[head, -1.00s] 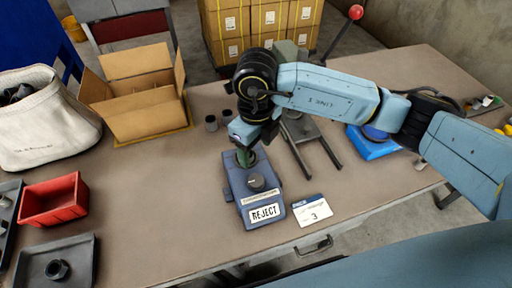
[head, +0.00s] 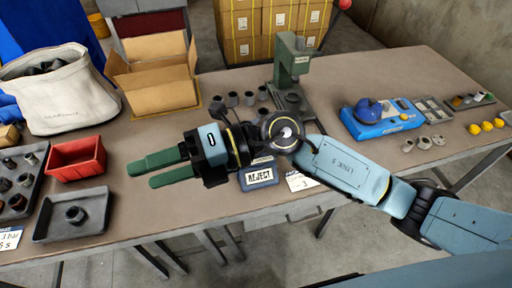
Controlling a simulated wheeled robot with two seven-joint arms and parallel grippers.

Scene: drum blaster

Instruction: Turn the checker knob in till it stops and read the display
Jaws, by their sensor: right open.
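The checker (head: 258,185) is a blue-grey box near the table's front edge. My right wrist hides most of it, and its knob cannot be seen. A white card (head: 300,181) with a 3 lies right of the checker, partly covered by my arm. My left gripper is not in view.
A red bin (head: 77,166) and a dark tray (head: 72,228) with one nut-like part lie at left. A cardboard box (head: 155,97) and a cloth bag (head: 62,110) stand behind. A green press (head: 290,62) and a blue device (head: 378,127) stand right. Several grey cylinders stand near the press.

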